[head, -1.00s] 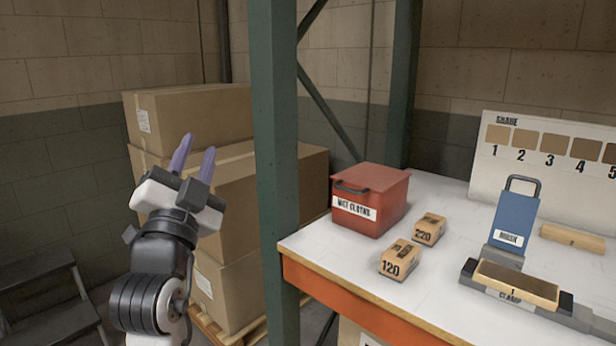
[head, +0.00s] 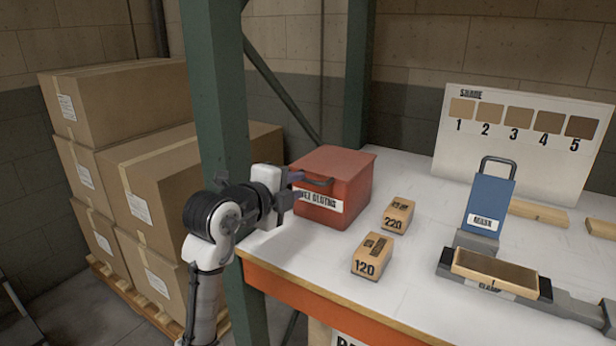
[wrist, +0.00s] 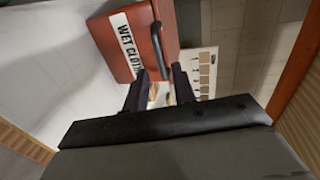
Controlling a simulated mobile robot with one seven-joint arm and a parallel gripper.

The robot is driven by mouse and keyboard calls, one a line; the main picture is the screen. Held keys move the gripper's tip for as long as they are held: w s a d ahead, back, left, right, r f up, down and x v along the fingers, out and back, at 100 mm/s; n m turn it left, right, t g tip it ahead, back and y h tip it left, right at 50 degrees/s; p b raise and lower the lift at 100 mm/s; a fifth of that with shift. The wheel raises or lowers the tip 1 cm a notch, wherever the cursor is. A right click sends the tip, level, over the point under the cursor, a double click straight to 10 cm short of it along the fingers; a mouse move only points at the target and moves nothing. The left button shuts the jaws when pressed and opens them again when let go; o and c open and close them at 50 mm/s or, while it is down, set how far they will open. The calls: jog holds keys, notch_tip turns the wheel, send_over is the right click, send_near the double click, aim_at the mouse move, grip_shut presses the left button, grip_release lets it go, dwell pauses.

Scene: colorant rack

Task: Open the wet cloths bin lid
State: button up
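The wet cloths bin (head: 350,195) is a red box with a white label, standing on the white tabletop near its left corner. Its red lid (head: 335,160) is closed. A dark bar handle (head: 318,181) runs along the front, just above the label. My gripper (head: 296,183) is at the left front of the bin, close to the handle's left end. In the wrist view the bin (wrist: 120,55) and handle (wrist: 159,48) lie ahead of my gripper (wrist: 160,82), whose dark fingers are apart with no object clearly held. I cannot tell whether they touch the handle.
Two sanding blocks, marked 220 (head: 398,214) and 120 (head: 372,256), lie right of the bin. A blue mask holder (head: 488,205), a clamp (head: 495,272) and a shade board (head: 520,130) stand farther right. A green post (head: 215,100) rises behind my arm.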

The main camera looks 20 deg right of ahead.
aim_at(308, 181)
jog(key=p+x, duration=0.1)
jog(key=x, duration=0.5)
jog(key=shift+w+d, duration=0.1)
jog(key=shift+w, duration=0.05)
grip_shut()
